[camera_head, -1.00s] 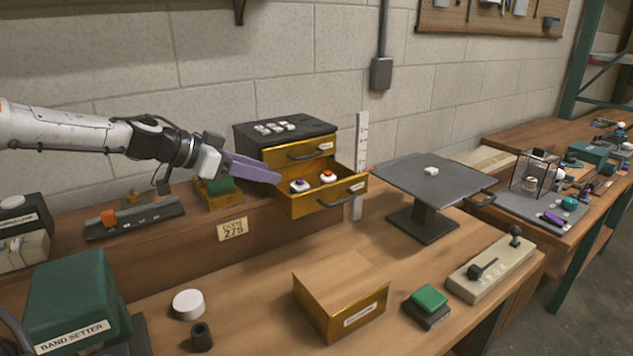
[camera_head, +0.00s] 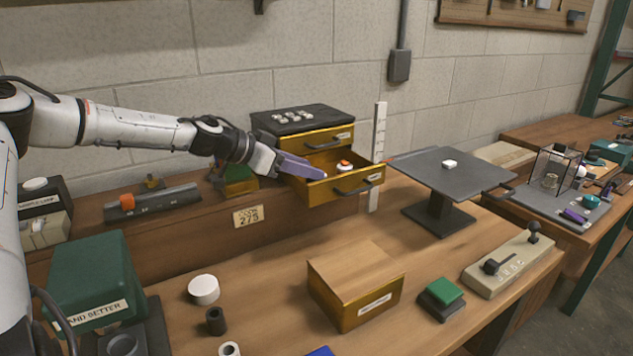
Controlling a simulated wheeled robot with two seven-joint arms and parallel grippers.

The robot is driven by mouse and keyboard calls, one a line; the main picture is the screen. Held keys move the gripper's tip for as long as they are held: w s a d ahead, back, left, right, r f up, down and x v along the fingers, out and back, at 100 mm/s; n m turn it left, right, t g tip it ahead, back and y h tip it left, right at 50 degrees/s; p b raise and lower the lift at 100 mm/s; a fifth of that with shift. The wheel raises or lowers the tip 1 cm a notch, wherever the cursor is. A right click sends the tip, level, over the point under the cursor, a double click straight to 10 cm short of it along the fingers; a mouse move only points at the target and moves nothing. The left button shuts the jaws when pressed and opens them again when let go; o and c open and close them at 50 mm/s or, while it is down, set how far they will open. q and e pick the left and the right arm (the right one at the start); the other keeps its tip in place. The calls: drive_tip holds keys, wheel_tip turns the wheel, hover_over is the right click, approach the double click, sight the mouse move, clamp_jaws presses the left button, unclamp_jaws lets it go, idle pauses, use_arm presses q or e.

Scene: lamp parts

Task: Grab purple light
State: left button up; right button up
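The open lower drawer (camera_head: 345,187) of the small brass-fronted cabinet holds a white light with an orange top (camera_head: 344,165). The purple-topped light is not visible now; the left part of the drawer is hidden behind my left gripper. My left gripper (camera_head: 316,173) has purple fingers and reaches in from the left over the drawer's left side. The fingers overlap in this view, so I cannot tell their gap or whether they touch a light. My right gripper is not in view.
The cabinet's dark top (camera_head: 300,119) carries several small white pieces. A grey stand (camera_head: 450,172) is to its right. A brass-sided box (camera_head: 355,285), a green button (camera_head: 441,293) and a white cylinder (camera_head: 203,290) are on the bench in front.

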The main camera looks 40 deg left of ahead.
use_arm(q)
drive_tip(key=shift+x, duration=0.85)
drive_tip(key=c, duration=0.8)
drive_tip(key=shift+r, duration=0.1)
